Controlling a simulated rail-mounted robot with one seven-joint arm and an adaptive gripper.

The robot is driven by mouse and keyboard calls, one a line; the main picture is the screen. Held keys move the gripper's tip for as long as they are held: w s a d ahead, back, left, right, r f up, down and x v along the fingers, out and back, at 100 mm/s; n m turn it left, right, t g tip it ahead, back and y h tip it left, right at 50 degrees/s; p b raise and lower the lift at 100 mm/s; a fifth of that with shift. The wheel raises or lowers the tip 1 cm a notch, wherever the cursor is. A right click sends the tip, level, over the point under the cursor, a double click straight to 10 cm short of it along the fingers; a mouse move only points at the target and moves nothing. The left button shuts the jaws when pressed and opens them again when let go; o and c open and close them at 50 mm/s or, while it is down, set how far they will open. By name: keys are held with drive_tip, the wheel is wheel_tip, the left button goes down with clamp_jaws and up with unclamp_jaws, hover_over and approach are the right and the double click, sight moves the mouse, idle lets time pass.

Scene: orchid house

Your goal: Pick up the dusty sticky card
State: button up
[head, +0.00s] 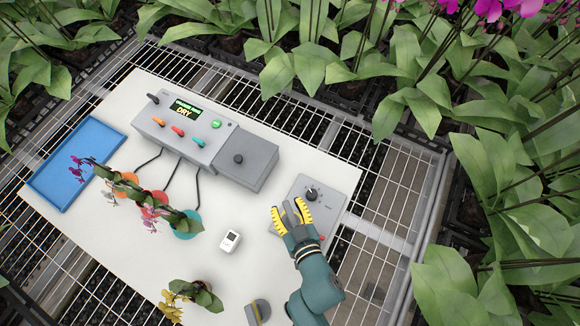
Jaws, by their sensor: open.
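No card shows clearly as such. A small grey piece with a yellow strip (258,312) stands at the front edge of the white table, left of my arm; I cannot tell whether it is the dusty sticky card. My gripper (288,210) has yellow ridged finger pads. It is open, with its fingers apart, over the lower left part of the grey knob box (322,197) at the table's right side. I see nothing held between the fingers. My gripper and forearm hide part of that box and the table beside it.
A grey control box (185,125) with a "DRY" display stands at the back. A blue tray (75,165) is at left. Potted orchids (152,202) stand left of centre, another plant (190,295) in front. A small white device (230,241) sits mid-table. Leafy plants surround the bench.

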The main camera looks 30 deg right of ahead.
drive_tip(key=shift+w+d+f, duration=0.1)
drive_tip(key=shift+w+f, duration=0.1)
drive_tip(key=shift+w, duration=0.2)
clamp_jaws()
